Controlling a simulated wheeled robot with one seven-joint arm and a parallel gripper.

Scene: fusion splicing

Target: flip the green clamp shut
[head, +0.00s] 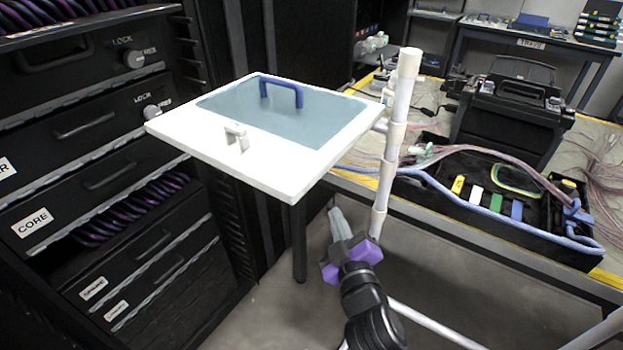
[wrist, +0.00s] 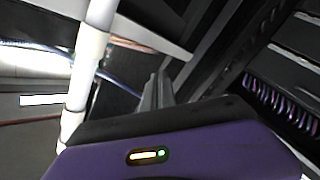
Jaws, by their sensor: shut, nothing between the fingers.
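A green upright tab (head: 496,203), which looks like the green clamp, stands in the black tray (head: 545,240) on the workbench at the right of the head view. It sits in a row between a white tab (head: 476,194) and a blue tab (head: 517,210); a yellow tab (head: 458,185) is at the row's left end. My gripper (head: 335,212) is shut and empty, well left of the tray, below the white-framed panel and close to the white pole. In the wrist view its fingers (wrist: 158,90) are together. I cannot make out the green clamp in the wrist view.
The white pole (head: 387,165) stands between my gripper and the tray; it also shows in the wrist view (wrist: 88,60). The white panel (head: 300,180) with a blue handle (head: 282,92) is above left. A blue cable (head: 455,197) runs along the tray. A black machine (head: 510,110) stands behind.

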